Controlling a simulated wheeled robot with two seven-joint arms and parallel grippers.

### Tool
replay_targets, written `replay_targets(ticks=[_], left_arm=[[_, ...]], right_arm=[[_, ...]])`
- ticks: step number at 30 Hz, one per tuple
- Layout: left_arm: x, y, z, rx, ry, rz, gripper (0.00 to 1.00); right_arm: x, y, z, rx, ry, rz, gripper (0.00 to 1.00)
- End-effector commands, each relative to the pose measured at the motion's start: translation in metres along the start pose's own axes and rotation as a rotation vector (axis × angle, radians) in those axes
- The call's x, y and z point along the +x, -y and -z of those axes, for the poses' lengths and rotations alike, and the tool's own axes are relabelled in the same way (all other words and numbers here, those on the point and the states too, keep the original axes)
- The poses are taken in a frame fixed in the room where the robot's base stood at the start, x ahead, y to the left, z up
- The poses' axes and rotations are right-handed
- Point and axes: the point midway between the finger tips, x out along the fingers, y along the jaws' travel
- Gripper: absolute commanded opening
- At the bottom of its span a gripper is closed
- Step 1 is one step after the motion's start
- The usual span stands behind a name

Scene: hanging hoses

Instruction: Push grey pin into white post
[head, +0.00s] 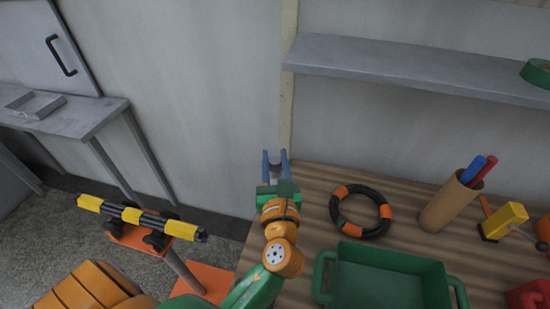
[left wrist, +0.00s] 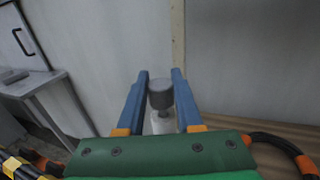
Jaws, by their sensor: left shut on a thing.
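My left gripper (head: 275,157) points away from me at the left edge of the wooden table in the head view. Its two blue fingers are closed on the grey pin, with a finger on each side. In the left wrist view the grey pin (left wrist: 160,91) shows as a short, wide cylinder between the fingers of the left gripper (left wrist: 160,84). Below it, a narrower part and a white piece, apparently the white post (left wrist: 161,124), show above the green gripper body. I cannot tell how deep the pin sits in it. My right gripper is not in view.
On the wooden table (head: 318,184) are a black-and-orange hose ring (head: 361,211), a green tray (head: 390,278), a brown cup (head: 447,206) with pens and a yellow tool (head: 504,221). A grey shelf (head: 410,67) hangs above. A yellow-and-black bar (head: 140,217) stands left.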

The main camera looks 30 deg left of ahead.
Motion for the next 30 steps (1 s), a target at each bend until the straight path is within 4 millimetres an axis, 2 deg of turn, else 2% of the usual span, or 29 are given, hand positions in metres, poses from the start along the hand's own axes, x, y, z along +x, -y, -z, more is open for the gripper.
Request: replay_targets(ticks=[21, 22, 25, 30], left_arm=[[0.0, 0.0, 0.018, 0.0, 0.001, 0.0, 0.0], [0.0, 0.0, 0.018, 0.0, 0.0, 0.0, 0.43], [0.0, 0.0, 0.017, 0.0, 0.0, 0.0, 0.7], [0.0, 0.0, 0.017, 0.0, 0.0, 0.0, 0.7]], right_arm=[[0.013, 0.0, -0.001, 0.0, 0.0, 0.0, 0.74], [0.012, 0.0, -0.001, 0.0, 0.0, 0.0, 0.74], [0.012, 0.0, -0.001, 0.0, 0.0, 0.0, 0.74], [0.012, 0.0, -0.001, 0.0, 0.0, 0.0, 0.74]])
